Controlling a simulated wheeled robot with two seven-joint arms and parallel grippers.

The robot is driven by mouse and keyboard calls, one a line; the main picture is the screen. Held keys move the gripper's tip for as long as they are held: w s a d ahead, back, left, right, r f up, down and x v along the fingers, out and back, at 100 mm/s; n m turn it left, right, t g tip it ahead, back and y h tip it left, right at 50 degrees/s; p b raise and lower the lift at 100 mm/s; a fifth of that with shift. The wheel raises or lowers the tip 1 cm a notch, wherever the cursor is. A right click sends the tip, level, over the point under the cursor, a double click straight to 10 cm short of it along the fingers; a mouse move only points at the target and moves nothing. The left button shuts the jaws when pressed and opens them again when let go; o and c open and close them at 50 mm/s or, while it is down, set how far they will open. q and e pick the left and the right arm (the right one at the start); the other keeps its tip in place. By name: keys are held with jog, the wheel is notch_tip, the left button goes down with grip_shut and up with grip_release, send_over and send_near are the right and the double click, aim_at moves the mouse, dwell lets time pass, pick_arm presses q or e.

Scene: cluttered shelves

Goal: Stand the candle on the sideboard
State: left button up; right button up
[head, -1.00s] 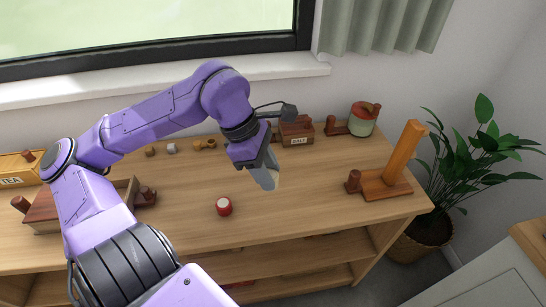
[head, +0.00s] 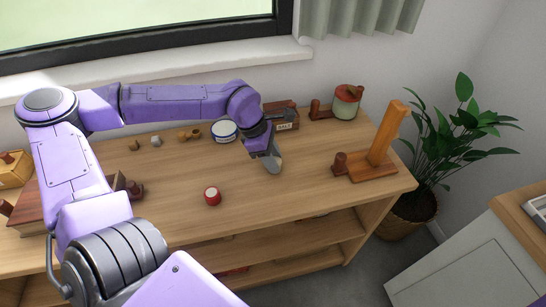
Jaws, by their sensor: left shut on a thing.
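My left gripper (head: 271,161) hangs over the sideboard (head: 250,204), below the salt box in the picture. Its fingers are shut on a small pale thing, which I take to be the candle; fingers and wrist hide nearly all of it. I cannot tell whether it touches the wooden top. A small red round thing with a white top (head: 212,196) stands apart on the sideboard, left of and nearer than the gripper. My right gripper is not in view.
Behind the gripper stand the salt box (head: 284,124), a white-and-blue round tin (head: 224,131) and a red-and-green canister (head: 346,104). An orange wooden post on a base (head: 388,134) is at the right. A plant (head: 455,135) stands beyond the right end. The front middle is clear.

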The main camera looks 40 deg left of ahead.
pick_arm(q)
jog(key=shift+f, duration=0.15)
jog(key=o, duration=1)
jog(key=shift+o, duration=0.2)
jog(key=p+v, duration=0.1)
jog(key=v, duration=1.1)
jog(key=shift+r, duration=0.2)
